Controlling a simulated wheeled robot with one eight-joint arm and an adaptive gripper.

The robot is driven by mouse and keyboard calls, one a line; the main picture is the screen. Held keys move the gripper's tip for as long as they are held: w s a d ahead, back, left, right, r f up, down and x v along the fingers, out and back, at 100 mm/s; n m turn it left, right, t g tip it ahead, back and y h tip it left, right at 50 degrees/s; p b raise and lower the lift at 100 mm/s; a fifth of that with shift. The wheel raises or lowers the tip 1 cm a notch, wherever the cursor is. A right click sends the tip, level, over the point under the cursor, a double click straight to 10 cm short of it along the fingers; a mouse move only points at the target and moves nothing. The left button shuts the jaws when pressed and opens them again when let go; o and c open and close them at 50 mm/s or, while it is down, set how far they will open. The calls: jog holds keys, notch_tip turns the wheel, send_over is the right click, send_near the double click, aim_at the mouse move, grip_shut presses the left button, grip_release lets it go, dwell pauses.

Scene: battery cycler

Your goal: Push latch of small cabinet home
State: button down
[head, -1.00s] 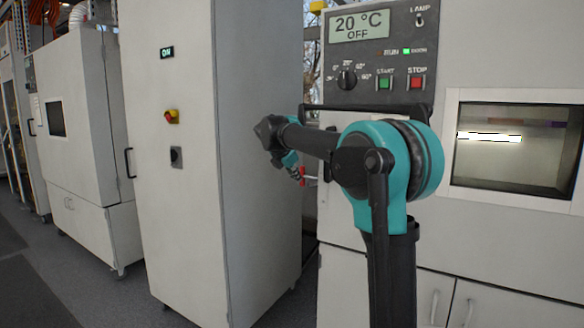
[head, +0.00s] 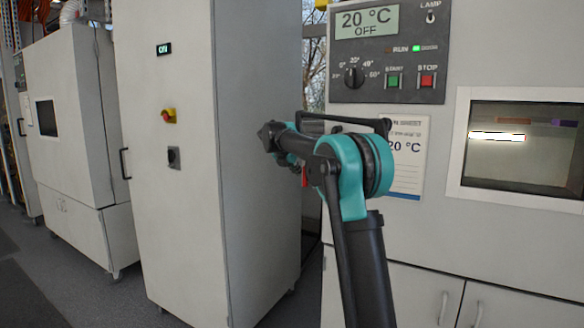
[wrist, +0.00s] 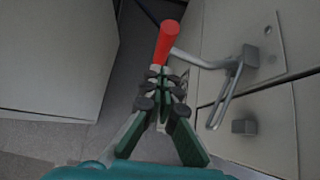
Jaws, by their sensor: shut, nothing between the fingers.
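The latch's red handle (wrist: 168,42) is at the top of the wrist view. Its metal lever runs to a mount on a pale door at the right and sticks out from that door. A wire loop (wrist: 225,95) hangs from the lever, its lower end beside a small grey catch block (wrist: 243,127); I cannot tell if it is hooked. My gripper (wrist: 160,78) is shut and empty, its fingertips just below the red handle in the picture; contact is unclear. In the head view the red handle (head: 305,177) shows small beside my arm, which mostly hides my gripper.
A tall white cabinet (head: 170,225) stands left of my arm, with a narrow gap to the test chamber (head: 455,60). The chamber has a control panel (head: 388,50) and a window. Grey floor (wrist: 130,40) shows between the cabinets.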

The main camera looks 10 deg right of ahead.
aim_at(304, 173)
jog(key=shift+w+d, duration=0.45)
jog(key=shift+w, duration=0.2)
jog(key=shift+w+d, duration=0.45)
jog(key=shift+w, duration=0.15)
jog(key=shift+w, duration=0.15)
